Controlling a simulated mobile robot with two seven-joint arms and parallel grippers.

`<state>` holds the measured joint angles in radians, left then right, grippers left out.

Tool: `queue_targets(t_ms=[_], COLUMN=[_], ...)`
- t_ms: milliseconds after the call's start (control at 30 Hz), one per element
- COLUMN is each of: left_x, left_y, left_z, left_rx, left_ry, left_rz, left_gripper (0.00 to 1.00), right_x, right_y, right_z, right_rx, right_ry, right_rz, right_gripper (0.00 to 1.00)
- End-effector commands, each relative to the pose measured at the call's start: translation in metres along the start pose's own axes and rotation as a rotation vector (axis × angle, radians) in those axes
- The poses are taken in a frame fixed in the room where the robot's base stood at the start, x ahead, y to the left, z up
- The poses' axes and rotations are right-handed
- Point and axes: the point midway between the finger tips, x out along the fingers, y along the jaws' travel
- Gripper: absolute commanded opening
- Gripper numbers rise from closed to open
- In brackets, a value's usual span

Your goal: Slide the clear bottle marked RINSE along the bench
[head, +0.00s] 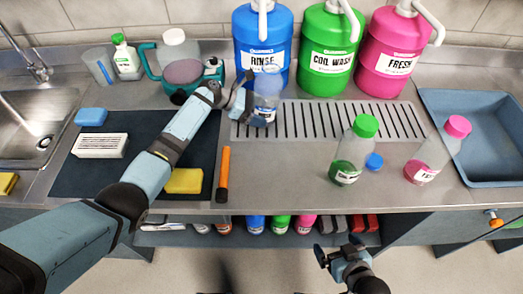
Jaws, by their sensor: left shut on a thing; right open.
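The clear bottle with blue contents (266,103) stands near the left end of the slotted drain grate (390,120), in front of the big blue RINSE jug (252,40). Its own label is too small to read. My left gripper (251,98) is shut on the bottle from its left side and hides part of it. My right gripper (338,252) is open and empty, low in front of the bench (290,180).
A green-capped bottle (354,150), a loose blue cap (374,162) and a pink-capped bottle (438,150) are on the right. Big green (328,45) and pink (392,50) jugs stand behind. An orange-handled tool (223,175) lies left of clear bench.

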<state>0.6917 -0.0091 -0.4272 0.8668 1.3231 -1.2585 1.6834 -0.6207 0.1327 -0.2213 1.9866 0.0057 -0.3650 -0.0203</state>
Motion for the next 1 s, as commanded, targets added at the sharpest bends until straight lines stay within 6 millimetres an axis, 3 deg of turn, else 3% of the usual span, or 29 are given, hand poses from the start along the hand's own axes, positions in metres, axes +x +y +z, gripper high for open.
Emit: queue_targets(t_ms=[200, 233, 300, 633, 800, 1000], left_x=[0.000, 0.000, 0.000, -0.001, -0.035, -0.083], left_y=[0.000, 0.000, 0.000, 0.000, 0.000, 0.000], left_z=[-0.001, -0.001, -0.001, 0.000, -0.001, -0.001], left_rx=[0.000, 0.000, 0.000, 0.000, 0.000, 0.000], left_ry=[0.001, 0.000, 0.000, 0.000, 0.001, 0.001], left_rz=[0.001, 0.001, 0.001, 0.001, 0.004, 0.004], left_gripper=[0.67, 0.90, 1.00, 1.00, 1.00, 1.00], right_x=[0.000, 0.000, 0.000, 0.000, -0.002, -0.002], right_y=[0.000, 0.000, 0.000, -0.003, -0.009, -0.009], right_z=[0.000, 0.000, 0.000, 0.000, -0.011, -0.011], right_rx=[0.000, 0.000, 0.000, 0.010, 0.005, 0.002], right_ry=[0.000, 0.000, 0.000, -0.010, 0.001, 0.003], right_rz=[0.000, 0.000, 0.000, -0.008, -0.022, -0.021], right_gripper=[1.00, 1.00, 1.00, 1.00, 1.00, 1.00])
